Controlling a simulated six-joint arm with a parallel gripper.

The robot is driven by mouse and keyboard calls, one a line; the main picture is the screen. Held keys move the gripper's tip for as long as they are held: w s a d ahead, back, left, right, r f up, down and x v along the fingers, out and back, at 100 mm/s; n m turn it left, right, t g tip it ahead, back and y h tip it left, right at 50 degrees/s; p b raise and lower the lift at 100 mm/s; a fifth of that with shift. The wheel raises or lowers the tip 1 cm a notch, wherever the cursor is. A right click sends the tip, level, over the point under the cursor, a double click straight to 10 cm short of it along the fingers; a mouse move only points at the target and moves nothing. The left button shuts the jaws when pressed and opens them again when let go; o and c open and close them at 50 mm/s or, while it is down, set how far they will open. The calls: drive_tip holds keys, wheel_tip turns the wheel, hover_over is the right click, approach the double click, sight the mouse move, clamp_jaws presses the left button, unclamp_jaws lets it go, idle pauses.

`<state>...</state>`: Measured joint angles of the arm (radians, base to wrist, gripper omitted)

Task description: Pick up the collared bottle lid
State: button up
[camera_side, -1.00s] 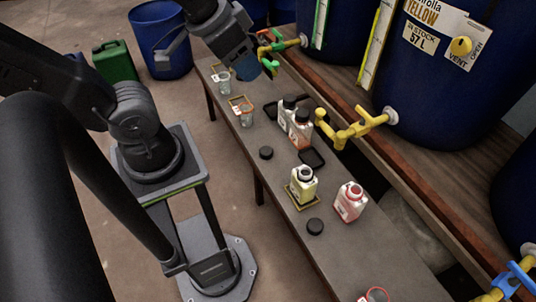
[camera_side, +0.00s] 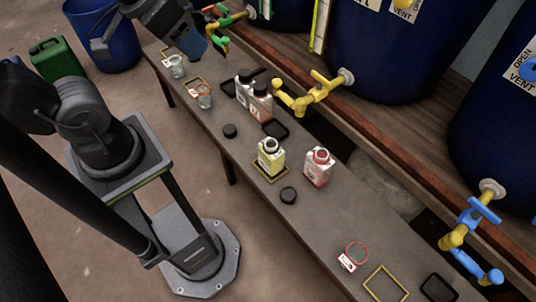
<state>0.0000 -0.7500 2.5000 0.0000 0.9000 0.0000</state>
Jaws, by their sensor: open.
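Two round black lids lie on the grey bench in the side view. One lid (camera_side: 230,131) is near the bench's left edge; the other lid (camera_side: 288,195) is in front of the bottles. I cannot tell which has a collar. A bottle with yellow contents (camera_side: 270,158) stands uncapped on a yellow square frame, and a bottle with red contents (camera_side: 319,168) stands to its right. My gripper (camera_side: 214,46) is open at the top, beside the green tap and well away from both lids. Its fingers are small and partly hard to make out.
Two more bottles (camera_side: 253,98) stand behind, near black square trays (camera_side: 275,128). Yellow taps (camera_side: 310,93) on blue vats (camera_side: 395,50) overhang the bench's right side.

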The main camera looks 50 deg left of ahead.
idle(0.4)
drive_tip(key=o, duration=0.7)
drive_tip(key=shift+c, duration=0.2)
